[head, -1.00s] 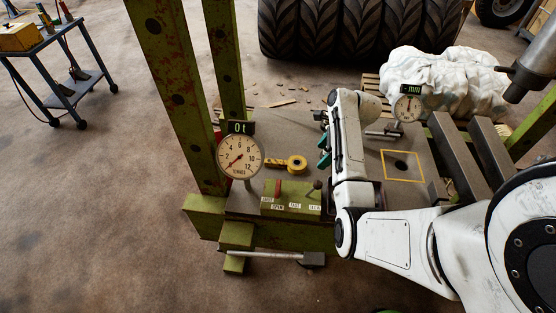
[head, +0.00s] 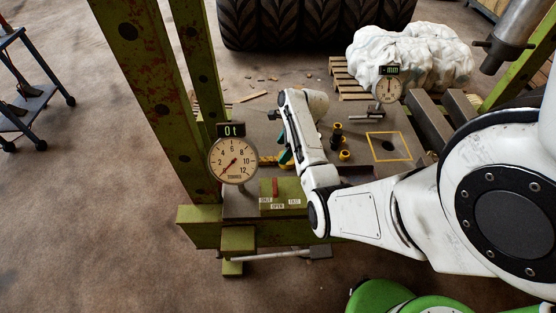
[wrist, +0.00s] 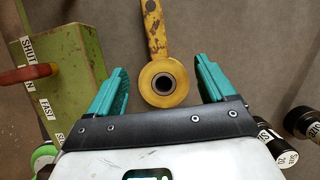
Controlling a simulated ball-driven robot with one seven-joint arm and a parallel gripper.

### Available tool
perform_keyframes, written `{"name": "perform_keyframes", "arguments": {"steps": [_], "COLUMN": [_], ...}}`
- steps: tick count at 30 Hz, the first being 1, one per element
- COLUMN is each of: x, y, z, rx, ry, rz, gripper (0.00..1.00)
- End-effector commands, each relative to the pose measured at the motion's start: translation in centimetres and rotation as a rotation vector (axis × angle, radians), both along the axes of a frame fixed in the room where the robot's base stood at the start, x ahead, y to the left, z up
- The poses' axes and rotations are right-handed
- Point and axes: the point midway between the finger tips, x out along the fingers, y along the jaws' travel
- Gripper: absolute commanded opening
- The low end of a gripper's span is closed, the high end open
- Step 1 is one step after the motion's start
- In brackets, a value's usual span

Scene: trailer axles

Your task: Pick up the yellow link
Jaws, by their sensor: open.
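The yellow link (wrist: 157,66) is a worn flat bar with a round eye and a dark bushed hole. In the wrist view the eye lies between the fingers of my gripper (wrist: 161,78), with a gap on each side, and the bar runs up out of the picture. My gripper is open and holds nothing. In the head view my teal-fingered gripper (head: 285,157) is at the link, and only a bit of the link (head: 265,160) shows; my arm hides the rest. I cannot tell the height of the fingers over the plate.
A green control block (wrist: 62,70) with a red lever stands left of my gripper. Black cylinders (wrist: 283,150) are at the lower right. The tonnes gauge (head: 234,160) stands by the green press post. A yellow square (head: 389,146) surrounds a hole in the grey bench.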

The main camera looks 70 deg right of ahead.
Motion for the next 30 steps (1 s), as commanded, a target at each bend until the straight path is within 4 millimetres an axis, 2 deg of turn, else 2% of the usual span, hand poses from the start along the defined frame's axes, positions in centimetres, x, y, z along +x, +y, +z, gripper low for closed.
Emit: {"name": "perform_keyframes", "arguments": {"steps": [9, 19, 30], "x": [1.2, 1.5, 1.5], "y": [0.6, 0.7, 0.7], "z": [-4.0, -4.6, -4.6], "rx": [0.003, 0.0, 0.0], "ry": [0.001, 0.0, 0.0], "rz": [0.001, 0.001, 0.001], "gripper": [0.83, 0.83, 0.48]}}
